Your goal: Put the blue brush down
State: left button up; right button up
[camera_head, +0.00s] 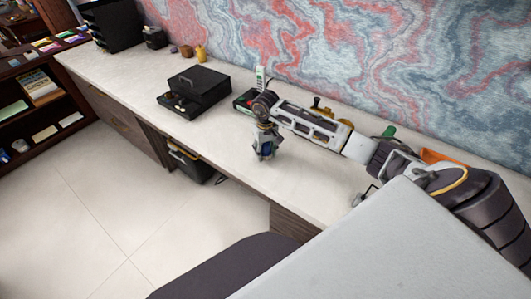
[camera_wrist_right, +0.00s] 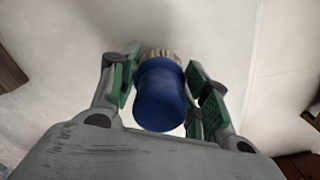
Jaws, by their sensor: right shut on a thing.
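The blue brush (camera_wrist_right: 160,95) shows in the right wrist view as a rounded blue handle with a pale ribbed band at its far end. My right gripper (camera_wrist_right: 160,85) is shut on it, with green finger pads on both sides. In the head view my right gripper (camera_head: 265,152) points down over the pale desk (camera_head: 225,150), near its front edge. The brush is small and mostly hidden by the fingers there. I cannot tell whether its far end touches the desk. My left gripper is not in view.
A black box (camera_head: 200,84) with an open tray stands left of the gripper. A cordless phone (camera_head: 260,78) is behind it. A green object (camera_head: 389,131) and an orange object (camera_head: 440,157) lie behind my right arm. The desk left of the gripper has free room.

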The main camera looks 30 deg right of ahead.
jog(key=shift+f, duration=0.6)
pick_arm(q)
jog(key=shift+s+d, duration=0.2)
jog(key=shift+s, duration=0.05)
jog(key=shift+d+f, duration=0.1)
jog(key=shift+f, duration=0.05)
pick_arm(e)
jog(key=shift+f, duration=0.1)
jog(key=o, duration=1.1)
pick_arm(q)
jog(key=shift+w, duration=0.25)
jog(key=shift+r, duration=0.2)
